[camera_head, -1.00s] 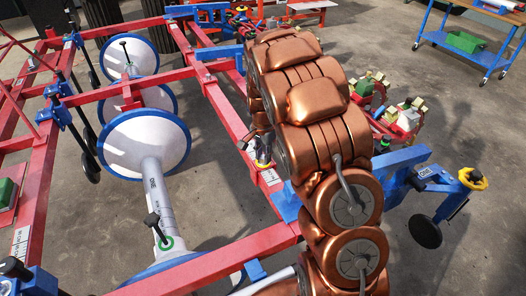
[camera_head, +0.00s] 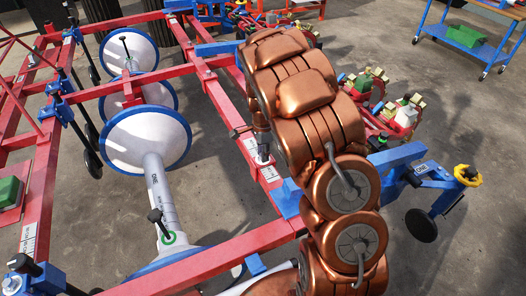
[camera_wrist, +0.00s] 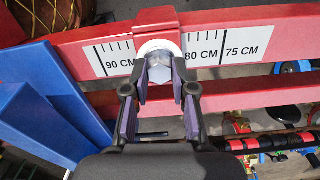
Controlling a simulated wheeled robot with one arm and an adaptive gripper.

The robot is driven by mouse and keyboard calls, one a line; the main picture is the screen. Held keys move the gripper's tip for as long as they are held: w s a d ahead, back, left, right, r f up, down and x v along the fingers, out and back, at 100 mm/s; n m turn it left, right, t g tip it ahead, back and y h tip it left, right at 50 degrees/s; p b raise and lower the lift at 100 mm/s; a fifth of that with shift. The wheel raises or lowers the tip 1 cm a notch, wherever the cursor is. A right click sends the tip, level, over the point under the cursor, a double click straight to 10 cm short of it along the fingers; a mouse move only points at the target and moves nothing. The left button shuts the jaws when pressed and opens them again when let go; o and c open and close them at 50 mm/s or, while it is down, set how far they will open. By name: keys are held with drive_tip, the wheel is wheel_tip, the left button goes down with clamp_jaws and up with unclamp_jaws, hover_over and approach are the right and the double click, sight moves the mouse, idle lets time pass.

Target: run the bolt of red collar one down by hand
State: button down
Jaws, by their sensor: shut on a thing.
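A red collar (camera_wrist: 155,22) sits around a red beam that carries a white centimetre scale. Its bolt (camera_wrist: 160,73) has a pale, silvery hexagonal head with a light round washer behind it. My gripper (camera_wrist: 160,78) has one dark finger on each side of the bolt head and is shut on it. The collar stands between the 90 CM and 80 CM marks. In the head view my copper arm covers much of the beam, so the grip is hard to make out there. The bolt's thread is hidden.
A blue plate (camera_wrist: 42,122) stands close on the left in the wrist view. Another red beam (camera_wrist: 260,90) runs just below the scale. In the head view, white discs with blue rims (camera_head: 145,142) lie left, and a blue cart (camera_head: 462,50) stands at the far right.

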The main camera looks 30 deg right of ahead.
idle(0.3)
drive_tip(key=c, duration=1)
unclamp_jaws()
drive_tip(key=shift+o, duration=0.2)
wheel_tip(320, 180, up, 12)
wheel_tip(320, 180, up, 12)
